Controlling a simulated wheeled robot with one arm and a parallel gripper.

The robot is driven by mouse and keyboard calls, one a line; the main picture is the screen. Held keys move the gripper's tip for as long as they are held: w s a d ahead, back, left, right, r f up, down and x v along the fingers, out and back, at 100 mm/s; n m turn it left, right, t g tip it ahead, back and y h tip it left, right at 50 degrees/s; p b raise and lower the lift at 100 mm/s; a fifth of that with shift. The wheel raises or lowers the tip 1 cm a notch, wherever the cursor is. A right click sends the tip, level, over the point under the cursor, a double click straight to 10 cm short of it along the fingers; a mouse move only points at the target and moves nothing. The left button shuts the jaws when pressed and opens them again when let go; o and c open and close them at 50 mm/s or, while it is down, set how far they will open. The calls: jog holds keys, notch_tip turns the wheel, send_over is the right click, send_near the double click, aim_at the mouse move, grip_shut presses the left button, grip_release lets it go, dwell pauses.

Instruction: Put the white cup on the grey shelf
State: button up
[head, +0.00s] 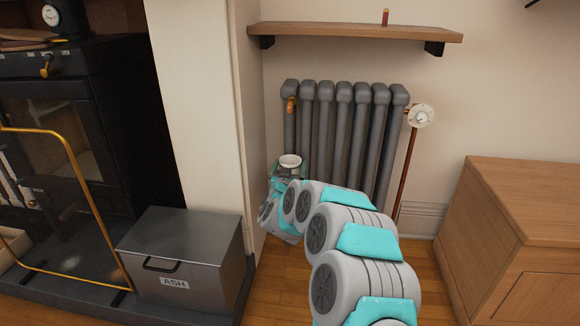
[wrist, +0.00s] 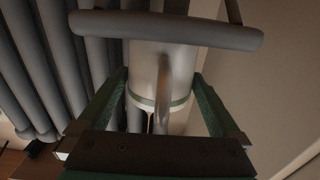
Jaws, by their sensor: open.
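The white cup (head: 290,161) is by the wall corner left of the radiator, rim up, at the far end of my arm. In the wrist view the white cup (wrist: 147,70) has a green band near its lower end and a handle facing the camera. My gripper (wrist: 161,80) is open, with one dark green finger on each side of the cup. I cannot tell whether the fingers touch it or what supports it. In the head view my gripper (head: 287,172) is mostly hidden behind my arm. I make out no clear grey shelf; the wall shelf (head: 340,33) looks brown and wooden.
A grey radiator (head: 342,130) is right beside my gripper, with a copper pipe (head: 408,170) at its right. A metal ash box (head: 185,255) stands at lower left by the black stove (head: 85,110). A wooden cabinet (head: 520,230) stands right. A grey rounded bar (wrist: 165,30) crosses the wrist view.

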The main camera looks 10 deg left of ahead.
jog(key=s+p, duration=0.1)
jog(key=s, duration=1)
jog(key=shift+s+a, duration=0.2)
jog(key=shift+s, duration=0.2)
jog(key=shift+r, duration=0.1)
jog(key=s+r+n+g+y, duration=0.35)
jog(key=s+g+y, duration=0.35)
jog(key=s, duration=0.4)
jog(key=s+d+m+g+h, duration=0.1)
jog(key=s+d+g, duration=0.3)
jog(key=s+d, duration=0.4)
jog(key=s+d+f+m+g+h, duration=0.1)
jog(key=s+d+g+h, duration=0.2)
jog(key=s+d, duration=0.5)
jog(key=s+d+m+g+h, duration=0.1)
jog(key=s+d+g, duration=0.4)
jog(key=s, duration=2.1)
jog(key=d+h, duration=0.1)
jog(key=d, duration=0.2)
jog(key=shift+s+d+f+g, duration=0.15)
jog(key=shift+d+f+g, duration=0.1)
jog(key=shift+d+g, duration=0.15)
